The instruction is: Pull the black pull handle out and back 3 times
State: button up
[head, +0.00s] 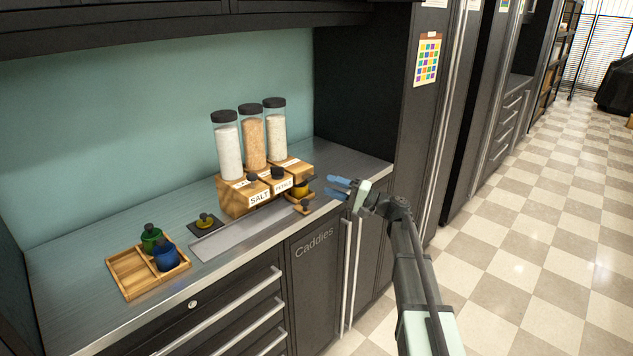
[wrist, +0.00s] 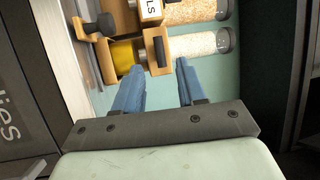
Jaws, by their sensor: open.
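A wooden dispenser block (head: 233,197) stands on the counter with small black pull handles on its front, one of them above the SALT label (head: 260,199). In the wrist view a black pull handle (wrist: 160,47) sits on the wooden front below the white-filled tube, just beyond my fingertips. My gripper (head: 334,187) is right of the block in the head view, its blue fingers pointing left. In the wrist view my gripper (wrist: 159,75) is open and empty, its fingers apart and not visibly touching the handle. I cannot tell which handle the task means.
A yellow cup (wrist: 123,58) is by the block's right end. A small wooden piece with a black knob (head: 305,205) is near the counter edge. A metal rail (head: 225,240) runs along the front. A wooden tray (head: 128,273) with green and blue cups is left. Tall dark cabinets stand right.

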aim_at(305, 175)
jog(key=shift+x, duration=2.95)
grip_shut()
